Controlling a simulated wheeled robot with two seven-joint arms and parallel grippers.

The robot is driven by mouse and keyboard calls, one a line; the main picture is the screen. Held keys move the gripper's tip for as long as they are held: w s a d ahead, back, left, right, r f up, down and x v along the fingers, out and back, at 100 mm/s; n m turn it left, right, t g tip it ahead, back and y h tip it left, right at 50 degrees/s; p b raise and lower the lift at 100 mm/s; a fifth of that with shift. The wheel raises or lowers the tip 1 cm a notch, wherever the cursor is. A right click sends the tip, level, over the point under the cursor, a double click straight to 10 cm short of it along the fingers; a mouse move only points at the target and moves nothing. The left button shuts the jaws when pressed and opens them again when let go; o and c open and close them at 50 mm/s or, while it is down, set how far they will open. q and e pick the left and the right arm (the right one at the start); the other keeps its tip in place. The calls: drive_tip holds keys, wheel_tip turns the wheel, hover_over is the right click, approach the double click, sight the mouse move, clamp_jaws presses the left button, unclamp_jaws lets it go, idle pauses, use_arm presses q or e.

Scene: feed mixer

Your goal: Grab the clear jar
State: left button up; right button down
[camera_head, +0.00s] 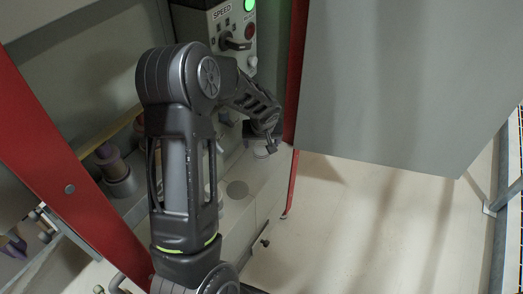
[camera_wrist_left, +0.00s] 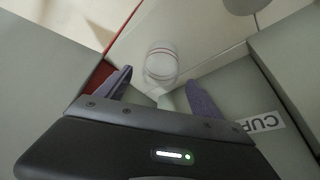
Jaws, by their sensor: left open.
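The clear jar (camera_wrist_left: 161,62) shows in the left wrist view as a see-through round vessel with thin red lines near its top. It stands on a pale surface between grey walls. My left gripper (camera_wrist_left: 159,78) is open, its two purple fingers apart, with the jar in line with the gap between them. I cannot tell how far the jar is from the fingertips. In the head view my left arm reaches up and bends right, with the gripper (camera_head: 264,143) near the red post. I cannot make out the jar in the head view. My right gripper is not in view.
A control box (camera_head: 232,30) marked SPEED, with a green light, stands above the gripper. A red post (camera_head: 293,110) and a large grey panel (camera_head: 400,80) stand to the right. A label (camera_wrist_left: 262,122) marks a grey wall.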

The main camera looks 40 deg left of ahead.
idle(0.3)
use_arm(q)
clamp_jaws()
idle(0.7)
